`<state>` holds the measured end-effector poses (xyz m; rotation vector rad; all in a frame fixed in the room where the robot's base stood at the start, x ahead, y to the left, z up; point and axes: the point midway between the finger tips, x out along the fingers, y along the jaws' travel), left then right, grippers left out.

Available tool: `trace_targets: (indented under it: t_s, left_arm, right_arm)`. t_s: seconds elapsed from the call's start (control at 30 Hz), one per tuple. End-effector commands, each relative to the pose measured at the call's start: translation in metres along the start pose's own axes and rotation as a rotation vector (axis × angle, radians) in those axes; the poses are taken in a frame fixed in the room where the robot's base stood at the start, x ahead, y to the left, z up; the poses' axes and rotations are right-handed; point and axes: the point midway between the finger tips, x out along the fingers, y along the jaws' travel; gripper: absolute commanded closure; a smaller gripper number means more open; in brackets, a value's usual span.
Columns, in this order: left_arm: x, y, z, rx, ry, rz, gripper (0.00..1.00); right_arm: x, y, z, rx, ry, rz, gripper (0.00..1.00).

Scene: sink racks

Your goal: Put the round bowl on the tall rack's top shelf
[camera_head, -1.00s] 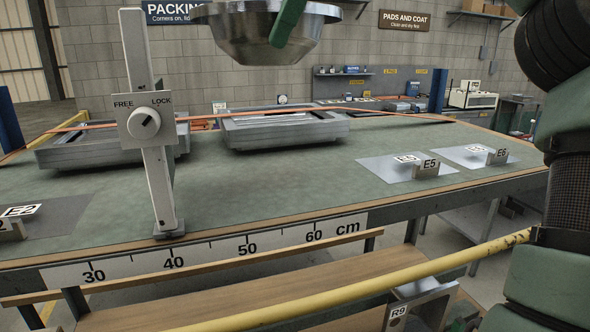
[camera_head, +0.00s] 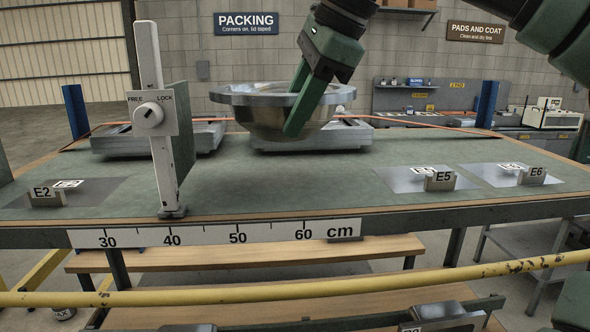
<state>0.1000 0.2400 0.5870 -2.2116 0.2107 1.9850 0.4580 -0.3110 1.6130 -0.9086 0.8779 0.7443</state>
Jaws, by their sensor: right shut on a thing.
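A round metal bowl (camera_head: 252,118) with a wide flat rim hangs upright above the green bench top (camera_head: 260,185). My right gripper (camera_head: 298,104) reaches down from the upper right and is shut on the bowl's wall at its right side. One green finger shows on the outside of the bowl; the other is mostly hidden behind the rim. The bowl covers part of a grey metal tray behind it. My left gripper is not in view. I cannot pick out a tall rack with certainty.
A white post with a FREE/LOCK knob (camera_head: 152,114) stands at the bench's front edge, with a green panel behind it. Two low grey trays (camera_head: 340,137) lie at the back. Label blocks E5 (camera_head: 440,181) and E6 stand right. A yellow rail (camera_head: 240,295) crosses in front.

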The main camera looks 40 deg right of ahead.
Motion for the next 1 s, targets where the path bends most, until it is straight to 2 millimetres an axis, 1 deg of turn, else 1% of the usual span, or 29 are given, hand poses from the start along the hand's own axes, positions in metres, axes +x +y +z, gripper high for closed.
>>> trace_targets:
  t_s: [0.1, 0.2, 0.27, 0.37, 0.6, 0.7, 0.97, 1.0]
  left_arm:
    - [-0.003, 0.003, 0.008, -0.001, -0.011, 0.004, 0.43]
    - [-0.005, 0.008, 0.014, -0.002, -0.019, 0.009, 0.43]
    - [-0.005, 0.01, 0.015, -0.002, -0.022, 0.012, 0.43]
    - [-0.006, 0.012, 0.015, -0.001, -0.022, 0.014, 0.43]
    - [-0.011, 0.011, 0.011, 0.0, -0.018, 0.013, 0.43]
    - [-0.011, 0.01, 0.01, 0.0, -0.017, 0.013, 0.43]
    - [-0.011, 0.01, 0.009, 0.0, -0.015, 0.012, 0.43]
    - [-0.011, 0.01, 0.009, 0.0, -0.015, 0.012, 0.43]
  right_arm:
    - [0.021, 0.009, -0.008, -0.003, -0.004, -0.002, 1.0]
    - [0.034, 0.014, -0.013, -0.002, -0.004, -0.003, 1.0]
    - [0.039, 0.015, -0.015, -0.002, -0.002, -0.004, 1.0]
    - [0.045, 0.018, -0.017, -0.002, -0.003, -0.004, 1.0]
    - [0.071, 0.028, -0.027, -0.003, -0.003, -0.003, 1.0]
    - [0.076, 0.03, -0.028, -0.002, -0.003, -0.005, 1.0]
    - [0.077, 0.03, -0.029, -0.002, -0.002, -0.005, 1.0]
    - [0.078, 0.031, -0.03, -0.001, 0.0, -0.001, 0.61]
